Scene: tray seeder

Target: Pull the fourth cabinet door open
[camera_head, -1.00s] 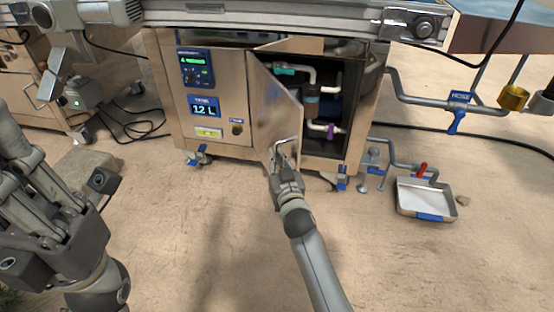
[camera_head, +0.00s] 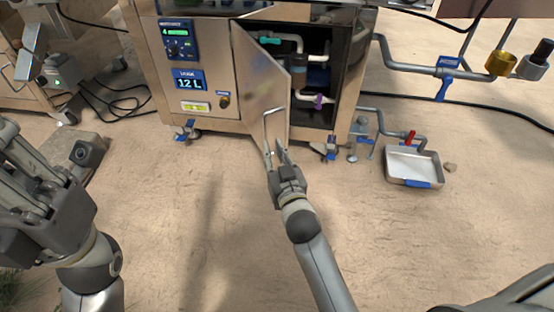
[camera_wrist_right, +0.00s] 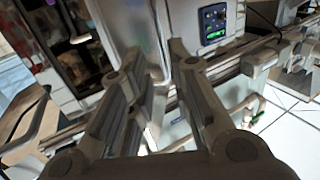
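The metal cabinet door (camera_head: 258,75) stands partly open, swung out from its left side. Its bar handle (camera_head: 266,122) is on the lower part of the outer face. My right gripper (camera_head: 277,150) is at the handle's lower end. Whether a finger still touches the handle cannot be told. My left gripper (camera_head: 18,165) is at the left edge, away from the cabinet, and its fingertips are not clear.
Inside the cabinet (camera_head: 146,35) are white pipes (camera_head: 300,97) with a purple fitting. A metal tray (camera_head: 413,166) lies on the floor at right, below a pipe with a red lever (camera_head: 409,138). The floor before the door is clear.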

